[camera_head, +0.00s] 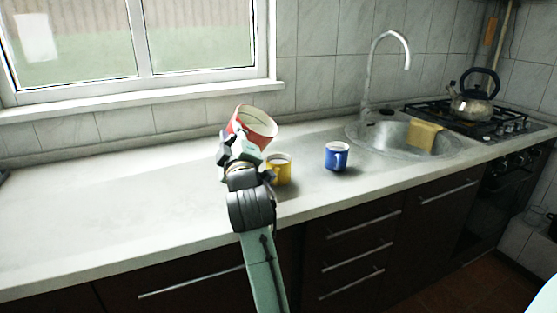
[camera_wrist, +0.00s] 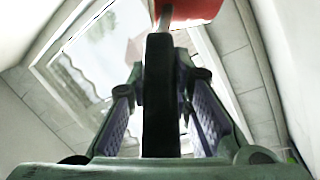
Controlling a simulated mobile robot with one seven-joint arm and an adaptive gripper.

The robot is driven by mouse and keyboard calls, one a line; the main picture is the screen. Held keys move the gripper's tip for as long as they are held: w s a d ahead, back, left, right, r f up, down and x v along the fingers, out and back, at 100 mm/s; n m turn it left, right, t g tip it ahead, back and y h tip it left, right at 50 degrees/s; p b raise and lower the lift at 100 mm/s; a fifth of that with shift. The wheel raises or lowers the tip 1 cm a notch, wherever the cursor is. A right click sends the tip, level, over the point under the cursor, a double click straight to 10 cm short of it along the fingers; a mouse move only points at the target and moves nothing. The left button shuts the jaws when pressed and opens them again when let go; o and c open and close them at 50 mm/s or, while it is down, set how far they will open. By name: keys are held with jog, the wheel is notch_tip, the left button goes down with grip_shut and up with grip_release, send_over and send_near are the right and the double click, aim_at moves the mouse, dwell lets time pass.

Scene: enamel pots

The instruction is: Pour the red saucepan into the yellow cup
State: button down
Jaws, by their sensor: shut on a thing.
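The red saucepan (camera_head: 257,122), pale inside, is held up above the counter in the head view, tilted to the right with its opening facing up and right. My gripper (camera_head: 236,143) is shut on its handle; in the wrist view the dark handle (camera_wrist: 160,95) runs between the fingers to the red pan wall (camera_wrist: 190,12). The yellow cup (camera_head: 279,172) stands upright on the counter, just below and right of the saucepan. My gripper partly covers its left side. The saucepan's contents cannot be made out.
A blue cup (camera_head: 337,156) stands upright on the counter to the right of the yellow cup. Farther right are the sink (camera_head: 385,143) with a tall faucet, a yellow cloth (camera_head: 424,134) on its rim and a kettle (camera_head: 473,103) on the stove.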

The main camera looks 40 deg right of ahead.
jog(key=shift+s+d+r+m+h, duration=0.25)
jog(key=shift+s+r+m+h, duration=0.1)
jog(key=shift+s+m, duration=0.1)
dwell(0.6)
